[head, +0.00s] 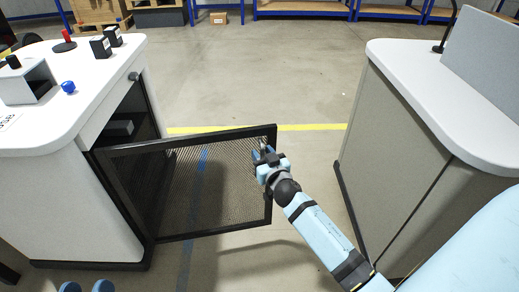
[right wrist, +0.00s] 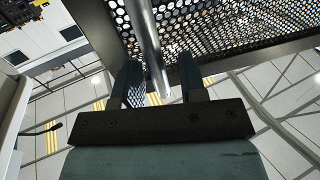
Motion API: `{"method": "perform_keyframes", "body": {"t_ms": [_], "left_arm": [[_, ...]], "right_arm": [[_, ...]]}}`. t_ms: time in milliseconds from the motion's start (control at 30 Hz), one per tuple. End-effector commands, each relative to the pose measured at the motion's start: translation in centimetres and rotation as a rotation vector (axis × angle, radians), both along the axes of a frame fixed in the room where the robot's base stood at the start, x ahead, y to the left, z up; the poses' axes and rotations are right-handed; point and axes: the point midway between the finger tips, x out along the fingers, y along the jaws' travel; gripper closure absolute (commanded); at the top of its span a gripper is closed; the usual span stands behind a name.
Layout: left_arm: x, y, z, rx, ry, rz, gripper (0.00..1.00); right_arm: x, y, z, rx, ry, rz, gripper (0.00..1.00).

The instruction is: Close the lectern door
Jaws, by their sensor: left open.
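The lectern door is a black-framed mesh panel (head: 213,187) on the left lectern (head: 85,200). It stands swung open, its free edge toward the middle of the head view. My right gripper (head: 264,154) is at the door's free edge. In the right wrist view its two dark fingers (right wrist: 160,85) are apart, with a grey metal handle bar (right wrist: 148,38) between them; gaps show beside the bar, and contact is unclear.
The lectern's opening (head: 128,120) is dark, with a box inside. Its top bears a red joystick (head: 65,41), a blue knob (head: 68,87) and black switches. A second grey cabinet (head: 400,150) stands at the right. Floor between them is free; shelves stand far back.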

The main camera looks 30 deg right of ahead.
Motion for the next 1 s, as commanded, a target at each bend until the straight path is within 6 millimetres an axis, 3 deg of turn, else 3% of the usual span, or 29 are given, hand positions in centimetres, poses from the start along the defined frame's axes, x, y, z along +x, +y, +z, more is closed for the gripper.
{"method": "perform_keyframes", "body": {"t_ms": [300, 500, 767, 1000], "left_arm": [[-0.1, 0.0, -0.1, 0.003, 0.003, -0.002, 0.46], [-0.1, 0.1, -0.2, 0.005, 0.004, -0.002, 0.46], [-0.1, 0.1, 0.0, 0.004, 0.001, -0.002, 0.46], [-0.2, 0.2, 2.0, -0.030, -0.045, 0.019, 0.46]], "right_arm": [[0.0, 0.0, 0.0, 0.000, 0.000, 0.000, 0.62], [0.0, 0.0, 0.0, 0.000, 0.000, -0.001, 1.00], [0.2, -0.3, 0.1, -0.001, 0.000, 0.005, 1.00], [1.8, -3.1, 0.5, -0.005, 0.000, 0.061, 1.00]]}}
